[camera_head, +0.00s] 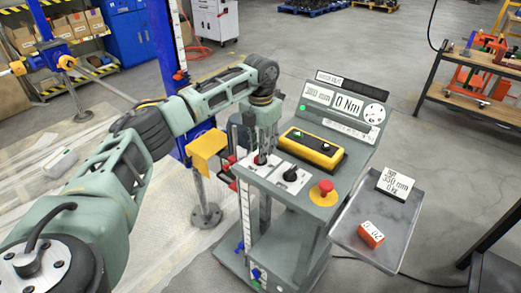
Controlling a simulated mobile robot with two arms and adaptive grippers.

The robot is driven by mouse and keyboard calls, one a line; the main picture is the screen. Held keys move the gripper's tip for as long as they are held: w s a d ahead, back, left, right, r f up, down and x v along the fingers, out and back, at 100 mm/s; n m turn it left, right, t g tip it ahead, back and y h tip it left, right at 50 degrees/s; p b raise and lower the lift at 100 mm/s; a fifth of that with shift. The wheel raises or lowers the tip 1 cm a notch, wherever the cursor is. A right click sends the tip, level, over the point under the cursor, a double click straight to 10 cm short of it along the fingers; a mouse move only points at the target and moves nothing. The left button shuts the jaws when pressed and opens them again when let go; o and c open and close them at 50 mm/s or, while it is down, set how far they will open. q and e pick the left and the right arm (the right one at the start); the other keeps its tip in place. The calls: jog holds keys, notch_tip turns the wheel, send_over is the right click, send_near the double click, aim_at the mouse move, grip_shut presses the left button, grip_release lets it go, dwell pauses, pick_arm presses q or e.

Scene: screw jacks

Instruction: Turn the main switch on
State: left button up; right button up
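The grey control console (300,215) stands right of centre. A switch on a white plate (262,161) with red and dark parts is at the left of its top panel; this may be the main switch, but its label is too small to read. A second black switch (290,175) sits to its right. My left gripper (262,150) points down right over the left switch and partly hides it. I cannot tell whether its fingers touch or grip the knob. My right gripper is out of view.
A yellow-black button box (311,148) and red mushroom button (325,188) are on the console. The upright panel (345,105) shows "380 mm" and "0 Nm". A side tray (372,225) holds an orange block (371,234) and a white display (395,184). A blue jack column (163,60) stands behind my arm.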

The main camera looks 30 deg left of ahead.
pick_arm(q)
notch_tip(320, 180, up, 10)
jog(key=shift+r, duration=0.25)
dwell(0.6)
